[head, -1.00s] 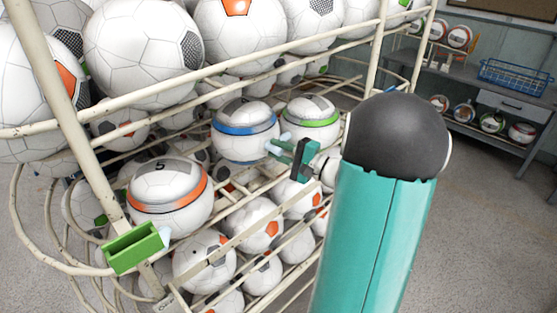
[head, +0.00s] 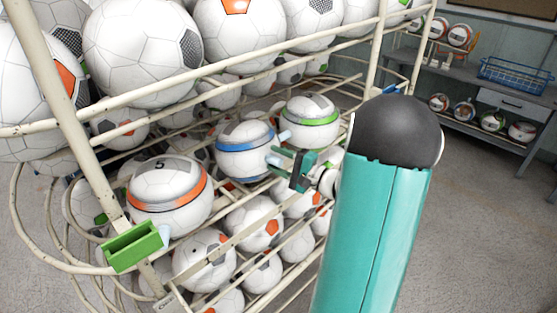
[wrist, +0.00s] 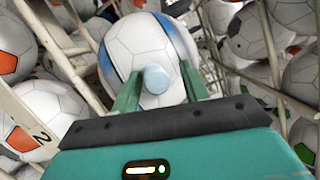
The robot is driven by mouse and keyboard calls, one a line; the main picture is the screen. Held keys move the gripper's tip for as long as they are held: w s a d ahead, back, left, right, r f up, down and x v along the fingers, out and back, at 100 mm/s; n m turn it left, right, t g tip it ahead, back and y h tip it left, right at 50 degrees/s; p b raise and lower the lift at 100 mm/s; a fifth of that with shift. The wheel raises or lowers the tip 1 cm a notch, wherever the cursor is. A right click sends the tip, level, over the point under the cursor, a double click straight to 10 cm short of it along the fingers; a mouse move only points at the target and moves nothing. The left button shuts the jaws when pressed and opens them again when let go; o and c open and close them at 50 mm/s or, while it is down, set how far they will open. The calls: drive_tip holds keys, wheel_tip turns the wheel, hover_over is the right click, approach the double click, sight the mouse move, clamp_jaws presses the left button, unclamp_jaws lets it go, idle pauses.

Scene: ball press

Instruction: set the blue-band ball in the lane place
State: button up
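The blue-band ball (head: 244,163) is white with a blue band and sits in the rack's lane between the orange-band ball (head: 168,194) and the green-band ball (head: 308,121). My gripper (head: 279,156) is at its right side. In the wrist view, the blue-band ball (wrist: 125,45) is directly ahead of my gripper (wrist: 162,78). The two green fingers are spread around its pale blue knob (wrist: 156,79), with a visible gap at the right finger. Whether the left finger touches the knob is hard to tell. The ball's underside is partly hidden by rails.
The wire rack (head: 54,110) holds several plain balls above and below the lane. A green block (head: 132,249) is at the lane's near end. Rack bars (wrist: 64,60) run close beside my gripper. Open floor (head: 480,230) lies to the right, before a shelf bench (head: 500,102).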

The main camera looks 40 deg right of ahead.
drive_tip(key=shift+r, duration=0.2)
drive_tip(key=shift+s+d+r, duration=0.1)
drive_tip(key=shift+s+r, duration=0.05)
drive_tip(key=shift+s, duration=0.05)
drive_tip(key=r+v, duration=0.1)
drive_tip(key=v, duration=1.1)
drive_tip(key=w+a+n+g+y, duration=0.15)
drive_tip(key=a+n+g, duration=0.35)
drive_tip(key=a, duration=0.7)
drive_tip(key=w+a+n+g+y, duration=0.1)
drive_tip(key=a+n+g+y, duration=0.25)
drive_tip(key=a+g, duration=0.6)
drive_tip(key=s+a+r+n+t+h, duration=0.1)
drive_tip(key=s+a+r+n+h, duration=0.1)
drive_tip(key=s+a+n+h, duration=0.1)
drive_tip(key=s+a+r+n+t+h, duration=0.1)
drive_tip(key=s+a+r+n+h, duration=0.2)
drive_tip(key=a+n+h, duration=0.3)
drive_tip(key=s+a+h, duration=0.1)
drive_tip(key=a, duration=0.3)
